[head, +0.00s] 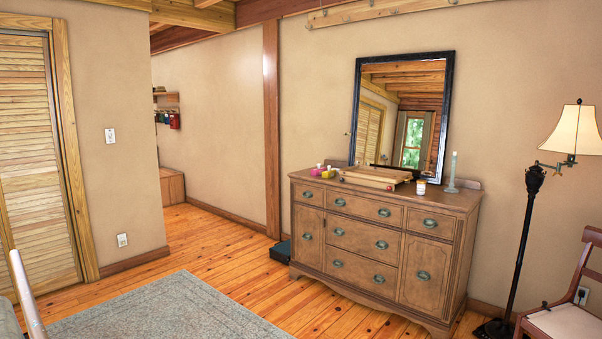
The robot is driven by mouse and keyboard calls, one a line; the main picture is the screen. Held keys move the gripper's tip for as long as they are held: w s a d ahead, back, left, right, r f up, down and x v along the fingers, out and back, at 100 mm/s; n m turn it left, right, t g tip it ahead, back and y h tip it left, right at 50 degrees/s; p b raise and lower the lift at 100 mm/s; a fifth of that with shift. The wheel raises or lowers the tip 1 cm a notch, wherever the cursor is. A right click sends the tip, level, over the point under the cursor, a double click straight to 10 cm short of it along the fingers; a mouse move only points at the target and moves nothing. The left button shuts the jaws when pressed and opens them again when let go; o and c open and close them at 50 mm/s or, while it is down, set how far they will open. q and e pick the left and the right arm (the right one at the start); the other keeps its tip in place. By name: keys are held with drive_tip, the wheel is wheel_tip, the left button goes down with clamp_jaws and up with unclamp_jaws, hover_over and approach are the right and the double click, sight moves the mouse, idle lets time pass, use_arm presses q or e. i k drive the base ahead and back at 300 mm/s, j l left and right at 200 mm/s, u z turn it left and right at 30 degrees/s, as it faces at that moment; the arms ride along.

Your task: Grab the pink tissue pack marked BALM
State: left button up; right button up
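A small pink item (316,171) lies at the left end of the top of the wooden dresser (347,222), across the room. It may be the tissue pack, but it is too small to read any marking or to be sure of its shape. A small yellow item (328,174) sits just right of it. Neither of my grippers is in view.
A wooden box or tray (375,177), a small jar (421,187) and a candlestick (452,172) stand on the dresser, before a mirror (402,112). A floor lamp (522,240) and chair (565,322) are at right. Wood floor and a grey rug (170,312) lie in front.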

sight(318, 171)
drive_tip(key=i, duration=4.9)
drive_tip(key=z, duration=0.4)
